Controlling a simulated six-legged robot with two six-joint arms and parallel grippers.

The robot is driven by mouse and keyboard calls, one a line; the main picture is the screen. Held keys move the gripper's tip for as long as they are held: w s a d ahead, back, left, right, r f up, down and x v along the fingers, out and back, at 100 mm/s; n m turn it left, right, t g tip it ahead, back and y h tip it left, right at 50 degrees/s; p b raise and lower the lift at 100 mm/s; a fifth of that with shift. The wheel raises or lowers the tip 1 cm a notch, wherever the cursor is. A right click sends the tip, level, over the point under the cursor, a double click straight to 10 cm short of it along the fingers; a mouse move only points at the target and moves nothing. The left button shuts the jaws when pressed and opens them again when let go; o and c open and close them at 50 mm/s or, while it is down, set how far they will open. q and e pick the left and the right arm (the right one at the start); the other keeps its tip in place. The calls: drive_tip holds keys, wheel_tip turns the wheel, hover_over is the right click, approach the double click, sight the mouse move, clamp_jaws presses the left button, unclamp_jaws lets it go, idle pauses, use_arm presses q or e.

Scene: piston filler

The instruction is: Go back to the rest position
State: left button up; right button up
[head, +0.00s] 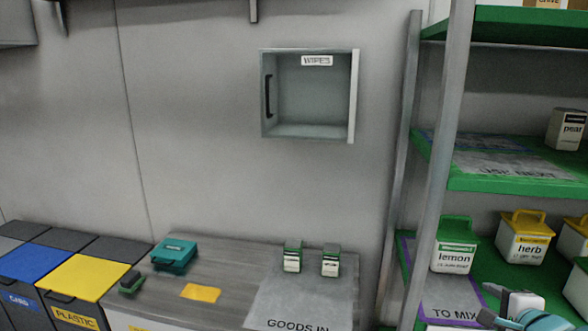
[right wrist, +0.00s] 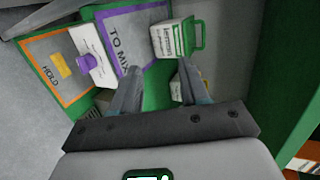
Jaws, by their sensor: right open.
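My right gripper (head: 496,304) is low at the right of the head view, in front of the green shelf rack. In the right wrist view its two fingers (right wrist: 160,82) are apart with nothing between them. A white lemon tub (head: 453,258) with a green lid and handle stands on the rack's lower shelf, beyond the gripper. A white tub with a green handle (right wrist: 174,38) shows past the fingertips in the right wrist view, apart from them. My left gripper is not in view.
The "TO MIX" mat (head: 450,312) lies on the lower shelf, and a yellow-lidded herb tub (head: 525,238) stands on that shelf. The rack's grey post (head: 440,150) rises left of them. A grey counter (head: 235,263) holds a teal box (head: 174,256) and two small containers. Bins stand left.

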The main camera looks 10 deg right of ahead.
drive_tip(key=s+a+f+n+g+y+p, duration=0.1)
drive_tip(key=a+f+n+g+y+p, duration=0.15)
drive_tip(key=a+f, duration=0.85)
drive_tip(key=s+a+f+n+g+y+p, duration=0.15)
drive_tip(key=a+f+g+y+p, duration=0.25)
drive_tip(key=a+f, duration=0.7)
drive_tip(key=s+a+f+n+g+p, duration=0.1)
drive_tip(key=s+a+f+n+g, duration=0.2)
drive_tip(key=s+a+n, duration=0.2)
drive_tip(key=s+a+f+n+g+p, duration=0.1)
drive_tip(key=s+a+f+n+g, duration=0.2)
drive_tip(key=s+a+n, duration=0.3)
drive_tip(key=s+f+n, duration=0.1)
drive_tip(key=s+n, duration=0.2)
drive_tip(key=s, duration=0.4)
drive_tip(key=shift+s+n, duration=0.35)
drive_tip(key=shift+n, duration=0.05)
drive_tip(key=shift+d+f, duration=0.1)
drive_tip(key=shift+d, duration=0.05)
